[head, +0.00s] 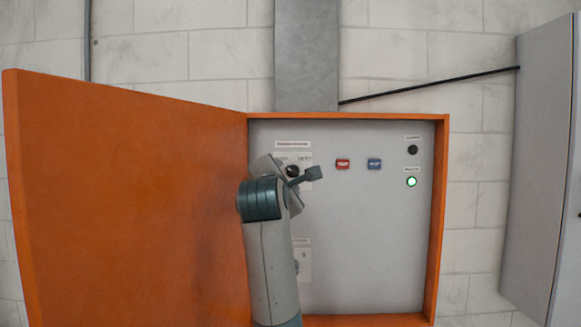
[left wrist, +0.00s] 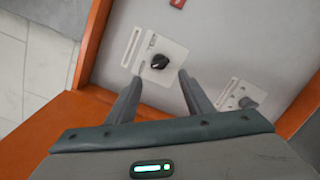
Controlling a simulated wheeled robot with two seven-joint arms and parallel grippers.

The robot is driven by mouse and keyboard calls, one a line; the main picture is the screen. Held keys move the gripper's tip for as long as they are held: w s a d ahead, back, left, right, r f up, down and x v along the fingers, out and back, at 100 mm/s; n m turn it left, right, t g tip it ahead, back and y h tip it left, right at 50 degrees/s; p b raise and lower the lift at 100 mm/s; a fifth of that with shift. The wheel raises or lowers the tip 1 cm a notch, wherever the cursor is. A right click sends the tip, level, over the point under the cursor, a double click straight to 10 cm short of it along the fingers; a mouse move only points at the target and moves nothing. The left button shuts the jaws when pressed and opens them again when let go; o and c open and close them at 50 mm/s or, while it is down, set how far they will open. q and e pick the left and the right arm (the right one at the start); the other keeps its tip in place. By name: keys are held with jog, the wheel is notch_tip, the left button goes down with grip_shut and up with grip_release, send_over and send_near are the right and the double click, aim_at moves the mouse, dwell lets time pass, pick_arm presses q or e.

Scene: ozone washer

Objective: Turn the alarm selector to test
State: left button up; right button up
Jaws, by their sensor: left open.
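A black rotary knob (head: 292,171) sits on a pale label plate at the upper left of the grey panel, partly behind my gripper in the head view. It shows clearly in the left wrist view (left wrist: 159,62), just beyond and between my fingertips. A second, greyer knob (left wrist: 247,103) on its own plate lies to the right there; its plate (head: 304,262) is partly hidden by my arm in the head view. The lettering is too small to tell which is the alarm selector. My left gripper (left wrist: 160,78) is open and empty; it appears in front of the upper knob in the head view (head: 303,177).
The orange cabinet door (head: 130,190) stands open at the left, close to my arm. The panel (head: 365,245) also bears a red button (head: 342,164), a blue button (head: 374,164), a black round fitting (head: 412,150) and a lit green lamp (head: 411,182). A grey cabinet (head: 535,160) stands at right.

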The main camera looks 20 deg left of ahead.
aim_at(291, 173)
pick_arm(q)
jog(key=w+p, duration=0.1)
jog(key=w, duration=0.1)
jog(key=w+a+p, duration=0.1)
jog(key=w, duration=0.2)
jog(key=w+p, duration=0.2)
jog(key=w, duration=0.1)
jog(key=shift+w+a+r, duration=0.1)
jog(key=shift+w+a, duration=0.1)
jog(key=shift+a, duration=0.1)
jog(key=shift+w+p, duration=0.3)
jog(key=shift+w, duration=0.3)
jog(key=c, duration=0.9)
